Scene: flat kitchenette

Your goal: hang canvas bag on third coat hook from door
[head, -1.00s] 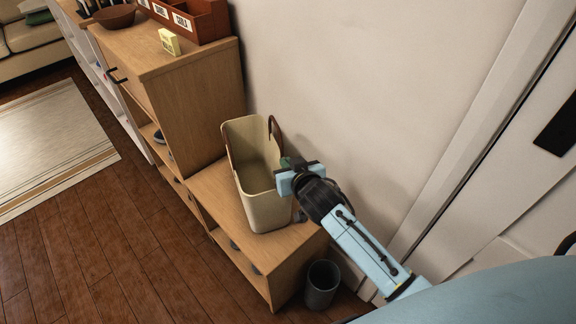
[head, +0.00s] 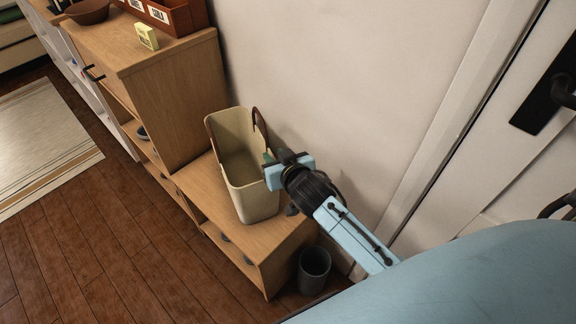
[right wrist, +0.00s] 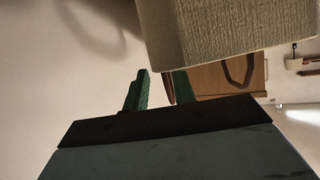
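The cream canvas bag (head: 255,205) stands upright and open-topped on the low wooden bench, with brown handles (head: 260,128) at its rim. My right gripper (head: 270,170) is at the bag's right side, close to the wall. In the right wrist view the bag (right wrist: 230,30) fills the top. The green fingers of my right gripper (right wrist: 158,90) are apart there, with a thin brown strip, seemingly a handle, between them. Whether they touch it I cannot tell. My left gripper and the coat hooks are out of view.
The low bench (head: 190,180) adjoins a taller wooden cabinet (head: 175,85) with a bowl and a red-brown organiser on top. A grey bin (head: 313,270) stands at the bench's near end. The white door (head: 500,170) is at right.

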